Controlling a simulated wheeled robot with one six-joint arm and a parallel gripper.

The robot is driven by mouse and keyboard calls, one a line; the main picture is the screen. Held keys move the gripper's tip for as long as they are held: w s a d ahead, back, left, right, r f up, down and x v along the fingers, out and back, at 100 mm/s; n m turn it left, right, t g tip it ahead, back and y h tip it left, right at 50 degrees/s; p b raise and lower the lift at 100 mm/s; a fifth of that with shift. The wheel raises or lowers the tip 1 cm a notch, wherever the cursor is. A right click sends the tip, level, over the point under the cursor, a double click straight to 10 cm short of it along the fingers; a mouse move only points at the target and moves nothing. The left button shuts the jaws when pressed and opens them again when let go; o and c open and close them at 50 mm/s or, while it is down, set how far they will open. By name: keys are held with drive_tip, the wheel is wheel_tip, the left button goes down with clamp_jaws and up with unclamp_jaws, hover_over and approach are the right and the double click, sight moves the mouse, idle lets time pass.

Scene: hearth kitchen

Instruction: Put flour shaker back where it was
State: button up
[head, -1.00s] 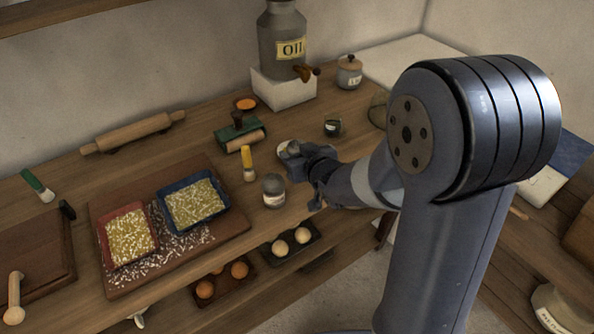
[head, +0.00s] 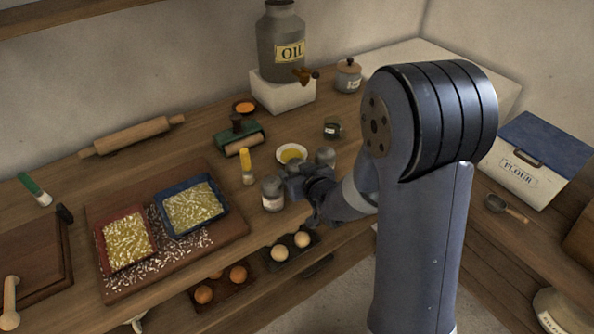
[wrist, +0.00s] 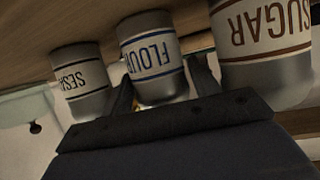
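The flour shaker (wrist: 152,62), grey with a blue-lettered FLOUR label, is upside down in the wrist view. One finger of my gripper (wrist: 163,88) is on each side of it, and both appear to touch it. In the head view my gripper (head: 298,185) hides the flour shaker. It is low over the front of the worktop, between two other shakers. The sugar shaker (wrist: 262,50) is close on one side and the sesame shaker (wrist: 80,82) on the other. They also appear as a sugar shaker (head: 272,194) and a sesame shaker (head: 325,157) in the head view. I cannot tell whether the flour shaker's base touches the wood.
A bowl of yellow liquid (head: 291,154) is just behind my gripper. Blue (head: 220,222) and red (head: 104,244) trays lie on a board to the left. An egg holder (head: 311,245) is below the front edge.

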drive_tip(key=shift+r, duration=0.2)
drive_tip(key=v, duration=1.2)
drive_tip(key=x, duration=1.2)
drive_tip(key=shift+f, duration=0.2)
drive_tip(key=shift+r, duration=0.1)
idle(0.4)
